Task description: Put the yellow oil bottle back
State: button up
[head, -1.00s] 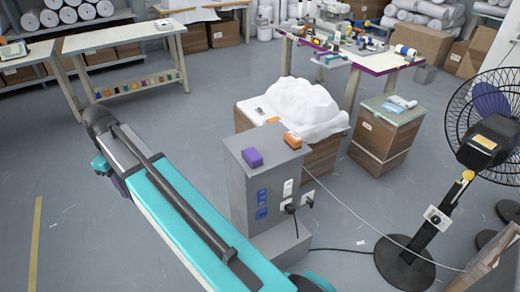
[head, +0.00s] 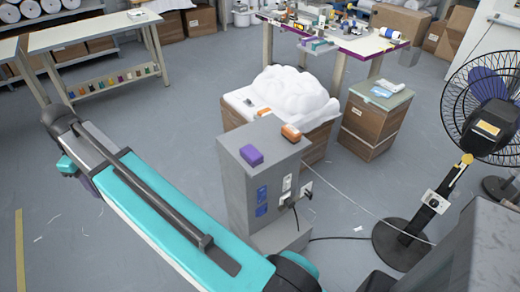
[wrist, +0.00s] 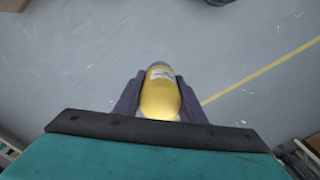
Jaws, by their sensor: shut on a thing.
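The yellow oil bottle (wrist: 160,98) is between the two dark fingers of my gripper (wrist: 160,92) in the wrist view. My gripper is shut on it and holds it above the grey floor. A light label band shows near the bottle's far end.
A grey box pillar (head: 264,185) with a purple item (head: 251,155) and an orange item (head: 291,132) stands beside my arm. A black fan (head: 480,115) stands at right. A purple-edged worktable (head: 345,45) with several items is behind. Floor (head: 110,255) at left is clear.

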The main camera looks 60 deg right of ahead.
jog(key=s+d+f+m, duration=0.1)
jog(key=s+d+m, duration=0.3)
jog(key=d, duration=0.6)
jog(key=s+d+f+m, duration=0.1)
jog(key=s+d+m, duration=0.3)
jog(key=d, duration=0.5)
jog(key=s+d+f+m, duration=0.2)
jog(key=s+d+m, duration=0.3)
jog(key=d, duration=0.5)
jog(key=s+d+f+m, duration=0.1)
jog(key=s+d+m, duration=0.5)
jog(key=s, duration=0.5)
jog(key=s+d+f+m+b, duration=0.1)
jog(key=s+d+m, duration=0.5)
jog(key=s+d, duration=0.5)
jog(key=shift+s+f+b, duration=0.3)
jog(key=shift+s, duration=0.05)
jog(key=shift+w+d, duration=0.1)
jog(key=shift+w+d+f+p, duration=0.2)
jog(key=shift+w+d+p, duration=0.4)
jog(key=shift+w+d, duration=1.05)
jog(key=shift+w+d+f+p, duration=0.25)
jog(key=shift+w+d+p, duration=0.4)
jog(key=shift+w+d, duration=1)
jog(key=shift+w+d+f+p, duration=0.2)
jog(key=shift+w+d+p, duration=0.6)
jog(key=shift+d, duration=1.5)
jog(key=shift+w+d, duration=0.1)
jog(key=shift+w, duration=0.15)
